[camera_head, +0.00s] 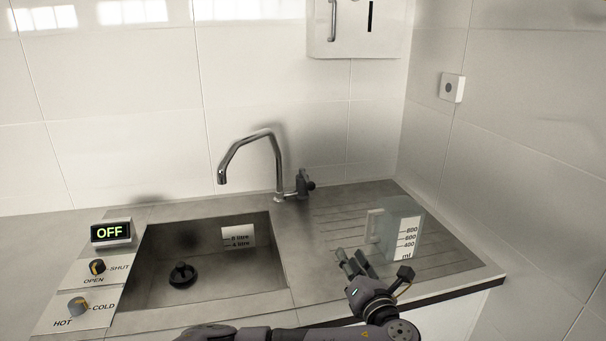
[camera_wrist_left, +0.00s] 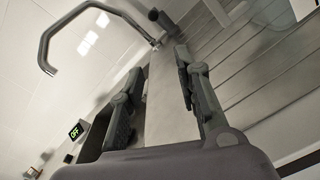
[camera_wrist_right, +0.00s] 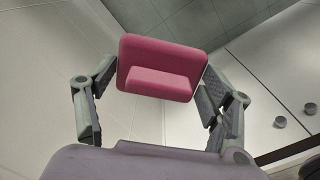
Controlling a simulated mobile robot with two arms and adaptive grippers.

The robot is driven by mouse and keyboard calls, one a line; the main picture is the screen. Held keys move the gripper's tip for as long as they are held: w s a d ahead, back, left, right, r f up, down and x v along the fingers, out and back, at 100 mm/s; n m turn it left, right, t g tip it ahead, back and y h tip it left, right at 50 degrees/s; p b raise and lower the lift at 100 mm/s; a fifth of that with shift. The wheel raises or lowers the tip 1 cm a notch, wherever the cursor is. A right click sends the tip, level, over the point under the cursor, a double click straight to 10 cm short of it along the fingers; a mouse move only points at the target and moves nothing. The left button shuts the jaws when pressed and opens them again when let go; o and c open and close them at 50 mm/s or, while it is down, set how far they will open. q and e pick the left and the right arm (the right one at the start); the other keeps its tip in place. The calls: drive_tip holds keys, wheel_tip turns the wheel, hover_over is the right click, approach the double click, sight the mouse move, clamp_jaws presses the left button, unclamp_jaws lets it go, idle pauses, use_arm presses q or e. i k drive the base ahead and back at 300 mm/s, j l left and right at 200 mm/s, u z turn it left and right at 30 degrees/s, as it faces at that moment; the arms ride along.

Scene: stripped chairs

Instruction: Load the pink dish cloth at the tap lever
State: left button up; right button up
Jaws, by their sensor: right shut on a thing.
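The pink dish cloth (camera_wrist_right: 160,68) is a folded block in the right wrist view. My right gripper (camera_wrist_right: 160,82) is shut on it, with a finger at each side. The right gripper and cloth do not show in the head view. The tap (camera_head: 262,135) is a bent metal spout behind the sink, with a dark tap lever (camera_head: 305,182) at its base. The left wrist view shows the tap (camera_wrist_left: 60,35) and a dark knob of the lever (camera_wrist_left: 160,18). My left gripper (camera_head: 355,262) is open and empty, over the drainer's front, beside the jug.
A measuring jug (camera_head: 403,225) stands on the ribbed drainer (camera_head: 345,215). The sink (camera_head: 160,245) holds a dark plug (camera_head: 182,275). A display reading OFF (camera_head: 111,232) and two knobs (camera_head: 78,306) are at left. A white cabinet (camera_head: 355,30) hangs on the wall.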

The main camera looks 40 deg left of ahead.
sight(311, 186)
drive_tip(key=i+j, duration=0.2)
drive_tip(key=j, duration=0.15)
drive_tip(key=i+j, duration=0.2)
drive_tip(key=j, duration=0.15)
drive_tip(key=i+j, duration=0.25)
drive_tip(key=j, duration=0.1)
